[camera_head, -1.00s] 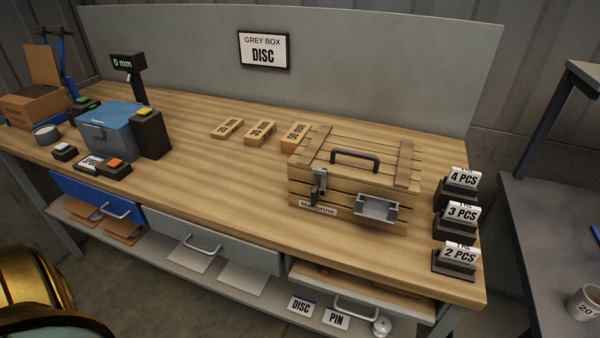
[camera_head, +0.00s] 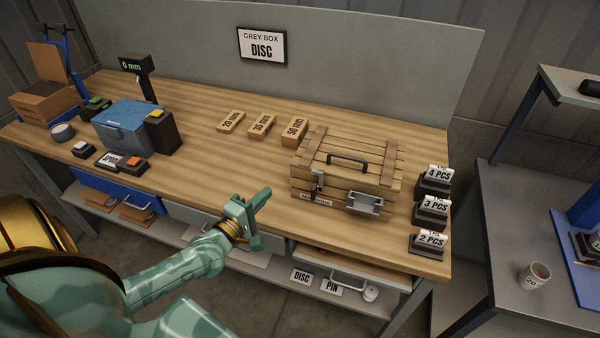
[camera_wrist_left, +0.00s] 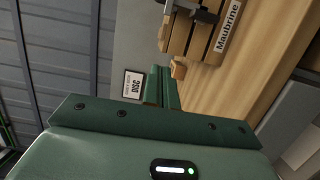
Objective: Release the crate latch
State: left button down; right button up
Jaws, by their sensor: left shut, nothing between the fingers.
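The wooden crate (camera_head: 345,170) sits shut on the right part of the workbench, with a dark handle on its lid. Its metal latch (camera_head: 318,183) is on the front, near the left corner. A metal bracket (camera_head: 365,203) is further right on the front. My left gripper (camera_head: 264,197) is shut and empty, left of the crate and nearer to me, apart from the latch. My right gripper is not in view.
Three labelled wooden blocks (camera_head: 262,125) lie left of the crate. Card stands (camera_head: 430,208) line the bench's right end. A blue-lidded grey box (camera_head: 122,125) and buttons stand at the left. A mug (camera_head: 534,276) stands on the right-hand table.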

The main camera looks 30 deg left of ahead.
aim_at(316, 186)
pick_arm(q)
jog(key=w+d, duration=0.1)
jog(key=w, duration=0.2)
jog(key=w+d, duration=0.1)
jog(key=w, duration=0.3)
jog(key=w+d, duration=0.1)
jog(key=w, duration=0.2)
jog(key=shift+w, duration=0.4)
jog(key=shift+w+d+f, duration=0.1)
jog(key=shift+d, duration=0.4)
